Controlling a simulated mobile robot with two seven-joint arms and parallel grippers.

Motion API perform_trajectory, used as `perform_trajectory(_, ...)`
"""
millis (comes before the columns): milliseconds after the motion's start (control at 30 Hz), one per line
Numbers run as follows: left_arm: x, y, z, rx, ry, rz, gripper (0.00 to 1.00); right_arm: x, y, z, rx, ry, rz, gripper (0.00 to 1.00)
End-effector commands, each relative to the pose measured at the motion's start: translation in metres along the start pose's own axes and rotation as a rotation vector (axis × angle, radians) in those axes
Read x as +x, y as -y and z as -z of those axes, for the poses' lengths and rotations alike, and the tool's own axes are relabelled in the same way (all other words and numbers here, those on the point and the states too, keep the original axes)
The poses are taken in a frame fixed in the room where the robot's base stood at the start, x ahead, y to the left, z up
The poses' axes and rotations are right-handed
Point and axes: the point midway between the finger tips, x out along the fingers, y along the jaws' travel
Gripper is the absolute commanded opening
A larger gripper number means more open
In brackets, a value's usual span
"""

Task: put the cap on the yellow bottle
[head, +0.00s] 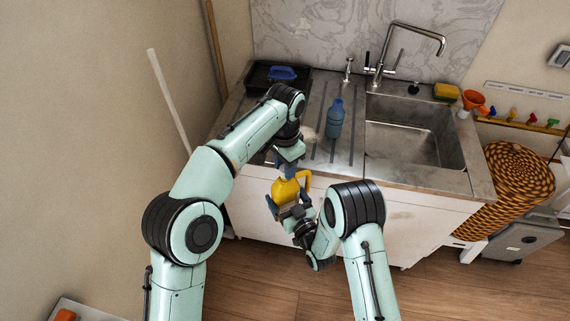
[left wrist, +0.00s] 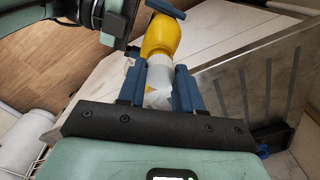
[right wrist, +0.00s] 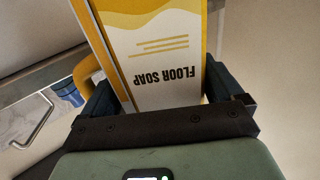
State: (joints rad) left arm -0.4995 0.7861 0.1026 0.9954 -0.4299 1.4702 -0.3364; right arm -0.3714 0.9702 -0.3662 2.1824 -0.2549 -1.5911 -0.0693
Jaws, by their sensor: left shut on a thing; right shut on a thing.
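The yellow bottle (head: 286,191) is held in front of the counter, its handle on the right in the head view. My right gripper (head: 288,203) is shut on its body from below; the right wrist view shows its upside-down "FLOOR SOAP" label (right wrist: 160,62) between the fingers. My left gripper (head: 289,168) is just above the bottle's top. In the left wrist view its fingers are shut on the white cap (left wrist: 158,75), which lines up with the yellow bottle (left wrist: 161,37). Cap and bottle top look very close or touching; I cannot tell whether the cap is seated.
Behind my grippers is the counter (head: 352,160) with a blue bottle (head: 335,119), a sink (head: 412,134) and a tall faucet (head: 405,40). A black tray with a blue item (head: 282,73) is at the back left. A woven basket (head: 512,185) stands right.

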Motion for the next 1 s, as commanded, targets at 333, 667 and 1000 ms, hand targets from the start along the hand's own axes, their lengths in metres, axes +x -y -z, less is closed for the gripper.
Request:
perform_trajectory(333, -0.0002, 0.0024, 0.0008, 0.826, -0.002, -0.001, 0.07, 0.0005, 0.0001, 0.0012, 0.000, -0.003, 0.001, 0.09)
perform_trajectory(667, 0.0008, 0.0034, 0.0024, 1.613, -0.001, -0.001, 0.07, 0.0003, 0.0001, 0.0009, 0.000, -0.003, 0.001, 0.09)
perform_trajectory(1000, 0.0007, 0.0028, 0.0045, 2.411, 0.000, 0.001, 0.07, 0.0003, 0.0001, 0.0008, 0.000, -0.002, 0.001, 0.09)
